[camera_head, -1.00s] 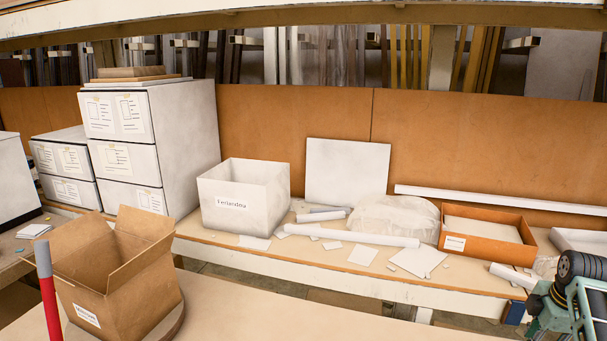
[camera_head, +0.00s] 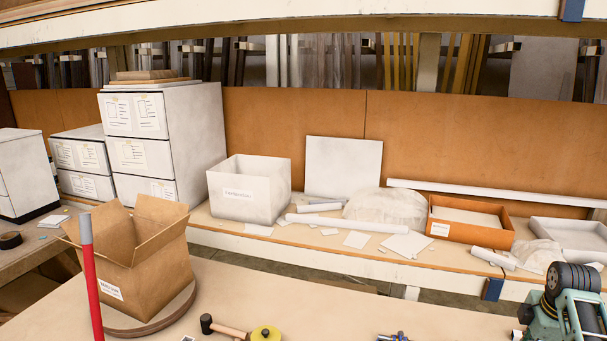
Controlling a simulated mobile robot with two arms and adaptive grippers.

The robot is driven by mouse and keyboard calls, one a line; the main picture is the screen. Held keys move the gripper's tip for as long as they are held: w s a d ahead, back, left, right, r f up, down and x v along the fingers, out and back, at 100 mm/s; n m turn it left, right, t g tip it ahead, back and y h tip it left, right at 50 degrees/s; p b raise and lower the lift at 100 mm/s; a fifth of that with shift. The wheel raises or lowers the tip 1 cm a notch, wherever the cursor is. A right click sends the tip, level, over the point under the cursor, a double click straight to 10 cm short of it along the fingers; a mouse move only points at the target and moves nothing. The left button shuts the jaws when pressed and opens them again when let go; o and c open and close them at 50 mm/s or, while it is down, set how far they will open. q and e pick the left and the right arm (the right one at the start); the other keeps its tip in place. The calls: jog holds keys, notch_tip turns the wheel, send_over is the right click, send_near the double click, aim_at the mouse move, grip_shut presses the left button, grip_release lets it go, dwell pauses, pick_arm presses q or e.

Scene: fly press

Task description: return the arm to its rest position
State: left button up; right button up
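Neither of my arms nor my grippers shows in the head view, so where they are and how they stand cannot be seen. The near worktop (camera_head: 280,300) runs along the bottom of the picture, with no arm over its visible part.
An open cardboard box (camera_head: 150,260) sits on a round board at left, behind a red rod (camera_head: 93,290) with a grey tip. A mallet (camera_head: 222,327), a yellow round item (camera_head: 265,333) and a green machine (camera_head: 570,305) line the front. The worktop's middle is mostly clear.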

jog(key=s+a+f+m+h, duration=0.1)
jog(key=s+a+f+m, duration=0.2)
jog(key=s+a+f, duration=0.55)
jog(key=s+a+f+m, duration=0.2)
jog(key=s+a+f, duration=0.35)
jog(key=a, duration=0.55)
jog(key=s+a+r+m+t+y, duration=0.1)
jog(key=s+a+r+m, duration=0.25)
jog(key=s+a, duration=0.4)
jog(key=s+a+r+m+y, duration=0.1)
jog(key=s+a+r+m, duration=0.1)
jog(key=s+a+m, duration=0.5)
jog(key=s+d+f+n+g+b, duration=0.1)
jog(key=s+f+n+b, duration=0.15)
jog(key=f, duration=1.35)
jog(key=s+f+n+b, duration=0.1)
jog(key=f+b, duration=0.2)
jog(key=f, duration=1.3)
pick_arm(q)
notch_tip(320, 180, down, 10)
jog(key=b, duration=0.4)
jog(key=shift+w, duration=0.15)
pick_arm(e)
jog(key=s+d+f+g, duration=0.1)
jog(key=s+d+f, duration=0.2)
jog(key=s+f, duration=1.4)
notch_tip(320, 180, down, 4)
jog(key=shift+s+d+r, duration=0.15)
jog(key=shift+d+r, duration=0.05)
